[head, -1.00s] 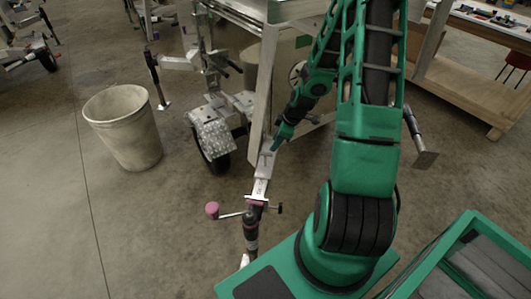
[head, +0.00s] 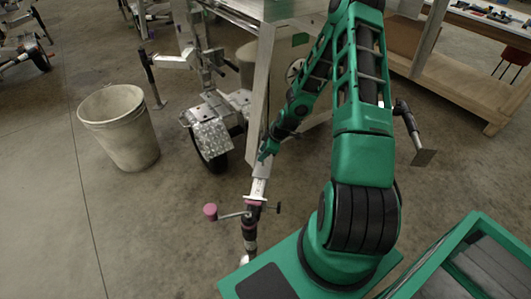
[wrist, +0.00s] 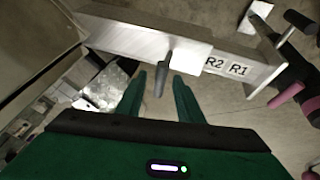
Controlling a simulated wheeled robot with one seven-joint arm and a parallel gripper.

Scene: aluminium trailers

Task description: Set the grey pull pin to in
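The grey pull pin (wrist: 164,70) stands out from the side of an aluminium beam (wrist: 120,37) in the wrist view. The pin is a short grey rod, left of the white R2 and R1 labels (wrist: 227,67). My gripper (wrist: 160,80) is open, with a green finger on either side of the pin's lower end. I cannot tell whether the fingers touch it. In the head view my gripper (head: 266,152) is at the trailer's tongue, and I cannot make out the pin there.
A jack with a pink-knobbed crank (head: 211,211) stands at the tongue's near end, close to my base. A trailer wheel under a metal fender (head: 212,135) is left of the gripper. A pale bucket (head: 120,128) stands farther left. Open floor lies between bucket and jack.

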